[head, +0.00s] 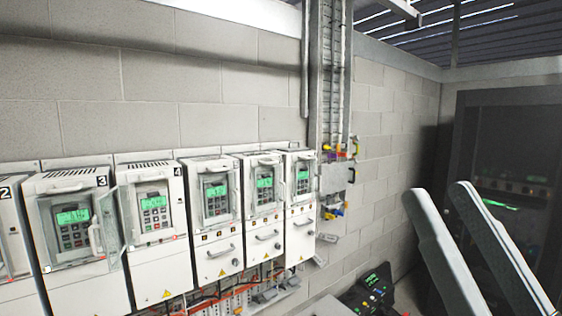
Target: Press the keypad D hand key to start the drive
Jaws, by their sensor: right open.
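A row of white drive cabinets runs along the left wall, each with a keypad and a lit green screen. The keypads of cabinet 3 (74,229) and cabinet 4 (154,213) show largest. Three more keypads follow to the right: one (216,197), another (264,190) and the last (302,181). I cannot read a letter D or a hand key on any of them. My right gripper (436,192) shows as two long pale fingers, open and empty, at the lower right, well right of the cabinets. My left gripper is not in view.
A clear door (122,222) stands swung out between cabinets 3 and 4. Handles stick out from several cabinet fronts. A dark cabinet (510,130) stands at the right. A dark panel with lit buttons (372,291) is low in the middle. A cable ladder (331,75) climbs the wall.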

